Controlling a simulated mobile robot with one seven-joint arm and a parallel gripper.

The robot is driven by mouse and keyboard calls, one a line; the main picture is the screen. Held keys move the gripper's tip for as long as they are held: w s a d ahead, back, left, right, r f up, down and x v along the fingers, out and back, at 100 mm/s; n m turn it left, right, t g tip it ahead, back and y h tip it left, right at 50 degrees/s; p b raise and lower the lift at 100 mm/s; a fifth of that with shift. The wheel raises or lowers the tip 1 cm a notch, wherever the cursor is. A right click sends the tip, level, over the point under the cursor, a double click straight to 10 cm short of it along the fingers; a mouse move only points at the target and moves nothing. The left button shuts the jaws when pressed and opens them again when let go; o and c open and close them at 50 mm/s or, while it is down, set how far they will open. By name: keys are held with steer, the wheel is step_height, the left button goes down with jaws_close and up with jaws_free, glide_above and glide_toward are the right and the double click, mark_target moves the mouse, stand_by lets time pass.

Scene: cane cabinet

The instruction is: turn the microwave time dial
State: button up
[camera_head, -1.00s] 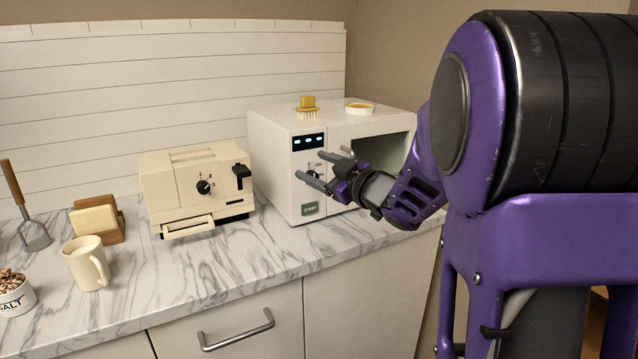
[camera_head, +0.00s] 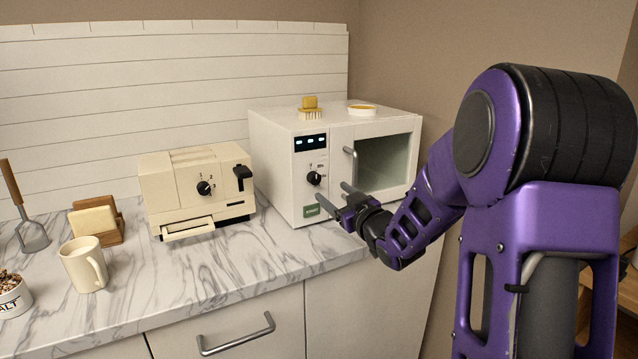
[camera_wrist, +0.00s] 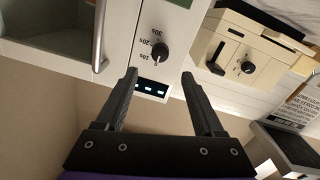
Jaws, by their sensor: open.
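The white microwave (camera_head: 275,165) stands on the counter with its door at the right of its front. Its black time dial (camera_head: 314,178) is on the control panel, below the lit display (camera_head: 310,142) and above the green start button (camera_head: 311,211). My gripper (camera_head: 334,194) is open and empty in front of the panel, a little below and right of the dial in the head view. In the wrist view the picture is upside down: the dial (camera_wrist: 160,52) shows beyond and between the fingertips of my gripper (camera_wrist: 160,76), apart from them, with time marks beside it.
A cream toaster (camera_head: 195,190) with its own black knob stands left of the microwave. A brush (camera_head: 310,110) and a small round dish (camera_head: 361,110) lie on top of the microwave. The microwave door handle (camera_head: 350,165) sticks out right of the dial. A mug (camera_head: 82,264) stands at left.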

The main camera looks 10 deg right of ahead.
mark_target(316, 179)
steer(key=x, duration=0.8)
steer(key=shift+w, duration=0.25)
jaws_close()
